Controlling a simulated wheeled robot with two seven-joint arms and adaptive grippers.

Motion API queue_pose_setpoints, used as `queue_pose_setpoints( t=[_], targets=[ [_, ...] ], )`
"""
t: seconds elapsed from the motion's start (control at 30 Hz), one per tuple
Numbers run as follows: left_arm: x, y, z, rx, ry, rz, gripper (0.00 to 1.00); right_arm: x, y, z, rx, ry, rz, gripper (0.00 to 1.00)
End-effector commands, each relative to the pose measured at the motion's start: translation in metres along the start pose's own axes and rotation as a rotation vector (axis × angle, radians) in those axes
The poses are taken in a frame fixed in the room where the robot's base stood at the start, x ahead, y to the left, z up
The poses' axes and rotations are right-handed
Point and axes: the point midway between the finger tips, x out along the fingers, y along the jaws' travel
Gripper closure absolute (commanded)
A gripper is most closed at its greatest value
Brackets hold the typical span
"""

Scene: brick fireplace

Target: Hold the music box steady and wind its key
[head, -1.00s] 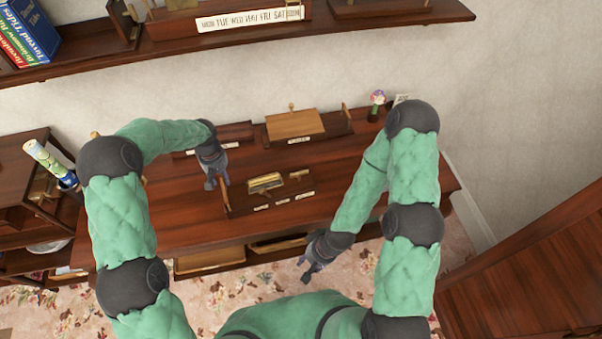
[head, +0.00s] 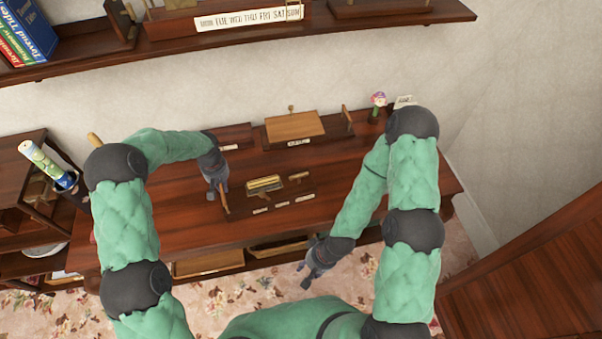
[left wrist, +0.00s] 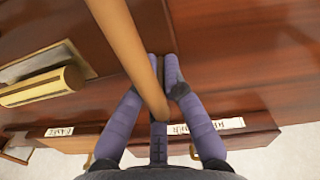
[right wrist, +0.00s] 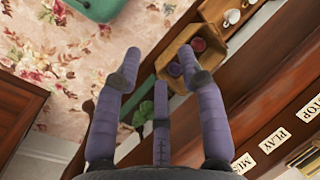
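The music box appears to be the dark wooden unit with a brass cylinder (head: 264,183) on the table; the cylinder also shows in the left wrist view (left wrist: 45,87). Labels in front include PLAY (right wrist: 273,142) and STOP. A tan wooden rod (head: 225,203) stands at its left end and crosses the left wrist view (left wrist: 125,45). I cannot tell whether this is the key. My left gripper (head: 216,187) is at the rod, fingertips close together; the rod hides whether they grip. My right gripper (head: 308,272) is open and empty, low before the table front.
A wooden box (head: 295,126) stands behind the cylinder, and a small figurine (head: 378,104) at the table's back right. A shelf (head: 330,28) runs above. The right part of the tabletop looks clear.

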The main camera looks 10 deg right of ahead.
Motion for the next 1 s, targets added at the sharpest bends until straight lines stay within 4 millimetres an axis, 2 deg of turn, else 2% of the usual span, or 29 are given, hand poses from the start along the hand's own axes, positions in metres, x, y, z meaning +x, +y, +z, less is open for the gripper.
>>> queue_pose_setpoints(
  t=[0.4, 0.43, 0.57, 0.73, 1.0],
  targets=[
    [0.0, 0.0, 0.0, 0.0, 0.0, 0.001, 1.0, 0.0, 0.0, 0.0, 0.0, 0.0, 0.0, 0.6],
    [0.0, 0.0, 0.0, 0.0, 0.0, 0.001, 1.0, 0.0, 0.0, 0.0, 0.0, 0.0, 0.0, 0.56],
    [0.0, 0.0, 0.0, 0.0, 0.0, 0.001, 1.0, 0.001, 0.002, -0.004, -0.009, -0.003, 0.001, 0.56],
    [0.0, 0.0, 0.0, 0.0, 0.0, 0.001, 1.0, 0.002, 0.01, -0.023, -0.067, -0.044, 0.003, 0.56],
    [0.0, 0.0, 0.0, 0.0, 0.001, 0.001, 1.0, -0.011, 0.032, -0.073, -0.245, -0.159, -0.048, 0.56]
  ],
)
